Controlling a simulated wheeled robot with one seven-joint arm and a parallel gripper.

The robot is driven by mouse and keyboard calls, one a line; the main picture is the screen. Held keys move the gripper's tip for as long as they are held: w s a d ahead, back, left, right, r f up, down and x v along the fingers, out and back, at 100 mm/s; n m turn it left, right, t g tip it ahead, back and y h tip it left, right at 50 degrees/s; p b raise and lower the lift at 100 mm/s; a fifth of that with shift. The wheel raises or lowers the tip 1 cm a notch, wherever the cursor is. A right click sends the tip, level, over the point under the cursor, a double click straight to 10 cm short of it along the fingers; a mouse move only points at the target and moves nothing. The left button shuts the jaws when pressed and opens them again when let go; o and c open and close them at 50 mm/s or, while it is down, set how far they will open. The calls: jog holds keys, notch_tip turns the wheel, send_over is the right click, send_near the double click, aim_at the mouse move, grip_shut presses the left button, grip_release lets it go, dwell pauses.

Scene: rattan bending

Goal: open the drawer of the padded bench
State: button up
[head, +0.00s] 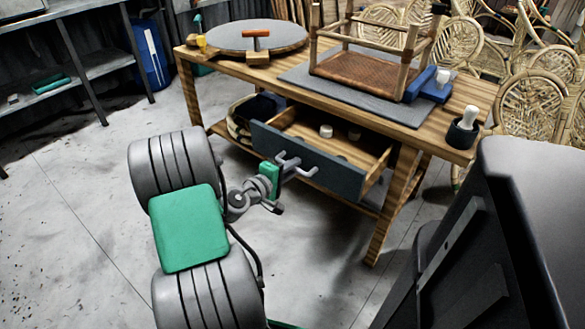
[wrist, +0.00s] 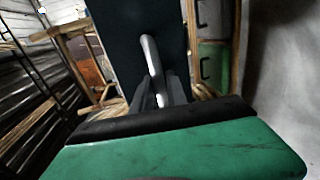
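The padded bench (head: 222,68) is a wooden workbench with a grey pad on top. Its drawer (head: 328,166) is pulled well out at the front, with a dark blue-grey front panel and small items visible inside. The drawer's grey bar handle (head: 306,171) is on the panel's outer face. My gripper (head: 283,161) is at the handle, in front of the panel. In the wrist view, the handle (wrist: 152,60) runs down between the two grey fingers (wrist: 158,92), which look closed around it. The exact finger contact is partly hidden.
A rattan-seated stool frame (head: 360,67) and a round grey disc (head: 245,36) sit on the bench. A dark pot (head: 463,133) stands at its right corner. Rattan chairs (head: 530,105) crowd the right. The floor left and in front is clear.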

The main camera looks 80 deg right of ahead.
grip_shut()
dwell(1.0)
